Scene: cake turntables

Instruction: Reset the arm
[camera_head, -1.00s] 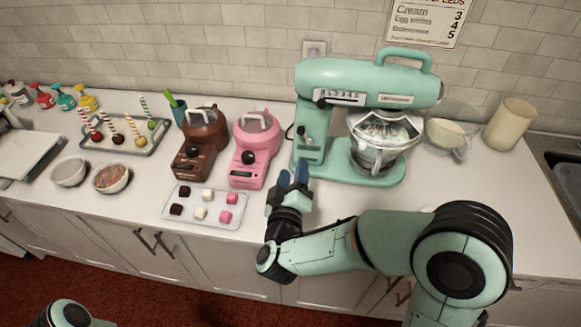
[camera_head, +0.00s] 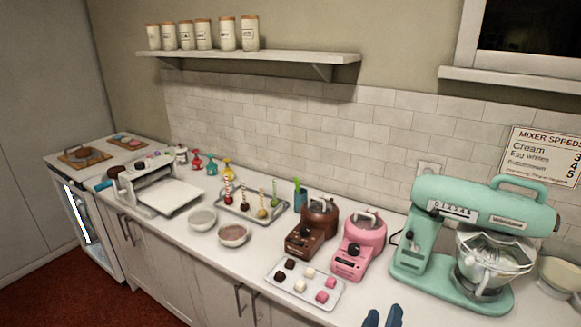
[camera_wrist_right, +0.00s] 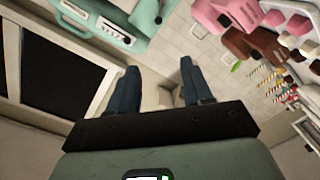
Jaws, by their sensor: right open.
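My right gripper (camera_head: 383,317) shows only as two dark blue fingertips at the bottom edge of the head view, in front of the counter. In the right wrist view the gripper (camera_wrist_right: 155,88) is open, with a clear gap between its fingers and nothing held. The green stand mixer (camera_head: 470,240) stands to the right of the fingertips in the head view, apart from them. The rest of my right arm is out of the head view. My left gripper is not in view.
A tray of small cubes (camera_head: 291,297), a pink machine (camera_head: 352,262) and a brown machine (camera_head: 303,243) stand on the white counter. Bowls (camera_head: 233,235), a cake pop tray (camera_head: 236,210) and a white sheeter (camera_head: 160,190) lie farther left. A shelf of canisters (camera_head: 250,58) hangs above.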

